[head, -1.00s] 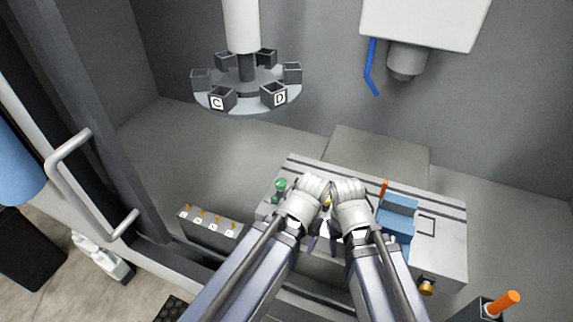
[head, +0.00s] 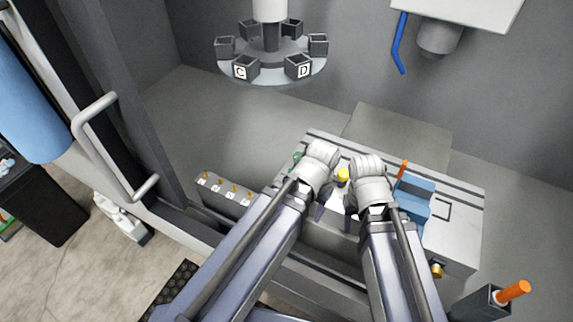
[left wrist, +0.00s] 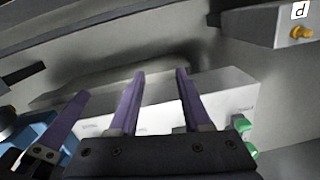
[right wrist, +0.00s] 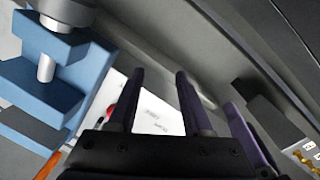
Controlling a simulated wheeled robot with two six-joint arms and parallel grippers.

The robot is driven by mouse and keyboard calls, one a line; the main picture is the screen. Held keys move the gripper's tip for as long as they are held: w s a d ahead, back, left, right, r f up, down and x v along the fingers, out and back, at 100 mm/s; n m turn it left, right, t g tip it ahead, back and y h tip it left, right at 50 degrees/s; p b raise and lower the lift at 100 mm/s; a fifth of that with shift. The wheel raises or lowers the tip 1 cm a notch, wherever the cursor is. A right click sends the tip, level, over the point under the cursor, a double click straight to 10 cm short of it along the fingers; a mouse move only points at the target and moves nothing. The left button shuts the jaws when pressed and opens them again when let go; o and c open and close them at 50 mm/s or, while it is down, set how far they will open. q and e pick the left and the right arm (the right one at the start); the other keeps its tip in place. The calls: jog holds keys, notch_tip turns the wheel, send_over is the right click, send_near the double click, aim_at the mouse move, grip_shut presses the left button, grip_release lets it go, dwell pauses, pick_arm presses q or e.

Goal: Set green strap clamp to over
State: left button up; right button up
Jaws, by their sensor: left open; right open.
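The green strap clamp (head: 297,160) shows at the left end of a white block (head: 455,240), partly behind my left wrist. It also shows in the left wrist view as green parts (left wrist: 243,124) at the block's right end. Small labels on the block are too blurred to read. My left gripper (head: 322,211) is open and empty, its purple fingers pointing down in front of the block, apart from the clamp. The left wrist view shows its fingers (left wrist: 160,74) spread. My right gripper (head: 350,204) is close beside it, open and empty; its fingers (right wrist: 160,72) show spread in the right wrist view.
A yellow knob (head: 343,175) sits between my wrists. A blue fixture (head: 416,196) with an orange rod stands at the block's right. A strip with several orange pegs (head: 225,190) lies left. A carousel of lettered cups (head: 270,66) hangs behind.

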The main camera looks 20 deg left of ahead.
pick_arm(q)
jog(key=w+a+r+h, duration=0.1)
jog(key=w+a, duration=0.1)
jog(key=w+a+r+h+p, duration=0.1)
jog(key=w+a, duration=0.1)
jog(key=a, duration=0.1)
jog(key=w+a+r+h+p, duration=0.1)
jog(key=w+a+h, duration=0.1)
jog(key=a, duration=0.1)
jog(key=shift+w+a+r+t, duration=0.1)
jog(key=shift+a+r+t, duration=0.15)
jog(key=shift+t, duration=0.05)
grip_shut()
jog(key=w+a+r+t+h+p, duration=0.1)
jog(key=w+a+r, duration=0.1)
jog(key=a, duration=0.4)
jog(key=w+a+r+t+h+p, duration=0.1)
jog(key=w+a+r+t+h, duration=0.1)
jog(key=a, duration=0.5)
jog(key=shift+a+r, duration=0.2)
jog(key=shift+r, duration=0.7)
jog(key=shift+w+f, duration=0.1)
